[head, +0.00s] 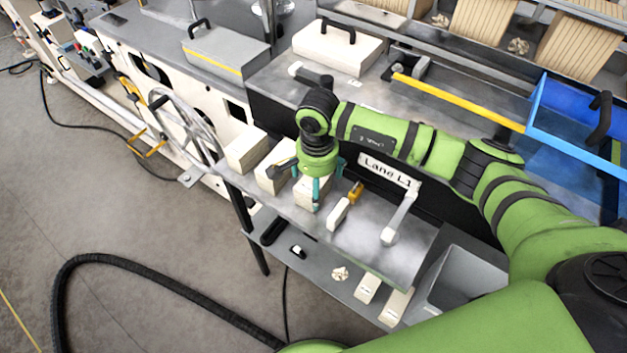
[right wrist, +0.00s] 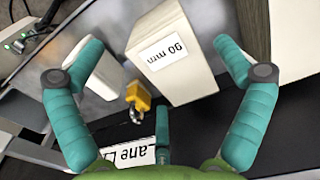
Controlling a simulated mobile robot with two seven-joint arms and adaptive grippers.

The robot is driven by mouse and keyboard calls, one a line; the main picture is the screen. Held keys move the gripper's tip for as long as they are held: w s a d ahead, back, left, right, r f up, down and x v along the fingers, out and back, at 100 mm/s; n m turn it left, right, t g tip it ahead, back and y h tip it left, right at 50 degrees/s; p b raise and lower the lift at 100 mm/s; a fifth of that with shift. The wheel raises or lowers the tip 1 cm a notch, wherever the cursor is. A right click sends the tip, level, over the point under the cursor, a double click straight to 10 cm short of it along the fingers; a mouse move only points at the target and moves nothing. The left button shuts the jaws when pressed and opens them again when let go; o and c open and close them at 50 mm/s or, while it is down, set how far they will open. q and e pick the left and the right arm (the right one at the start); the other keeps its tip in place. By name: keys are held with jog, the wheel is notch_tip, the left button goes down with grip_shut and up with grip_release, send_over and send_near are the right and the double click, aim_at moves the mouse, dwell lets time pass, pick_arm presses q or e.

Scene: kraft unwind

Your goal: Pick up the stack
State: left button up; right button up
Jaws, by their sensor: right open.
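Cream stacks stand in a row on the grey shelf (head: 375,232) beside the "Lane L1" sign (head: 388,171). My right gripper (head: 318,188) is over one stack (head: 308,197) in that row and partly hides it. In the right wrist view this stack (right wrist: 168,50) carries a "90 mm" label and lies between the spread teal fingers of the open gripper (right wrist: 158,52). I cannot tell whether any finger touches it. Other stacks (head: 275,172) (head: 246,150) stand to its left, and a smaller pale block (head: 339,214) to its right. My left gripper is not in view.
A yellow padlock-like piece (head: 355,192) is close to the stack; it also shows in the right wrist view (right wrist: 138,97). A grey lever (head: 398,220) rises on the right of the shelf. A handwheel (head: 182,128) is at left. A lower shelf holds small blocks (head: 367,288).

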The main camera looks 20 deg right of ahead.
jog(key=f, duration=0.1)
jog(key=f+p, duration=0.1)
jog(key=f, duration=0.1)
jog(key=shift+w+d, duration=0.25)
jog(key=shift+d, duration=0.05)
jog(key=shift+w+f, duration=0.2)
jog(key=shift+f, duration=0.55)
jog(key=c, duration=1.1)
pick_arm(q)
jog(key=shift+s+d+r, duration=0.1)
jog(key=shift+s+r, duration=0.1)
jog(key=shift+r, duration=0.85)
pick_arm(e)
jog(key=shift+c, duration=0.5)
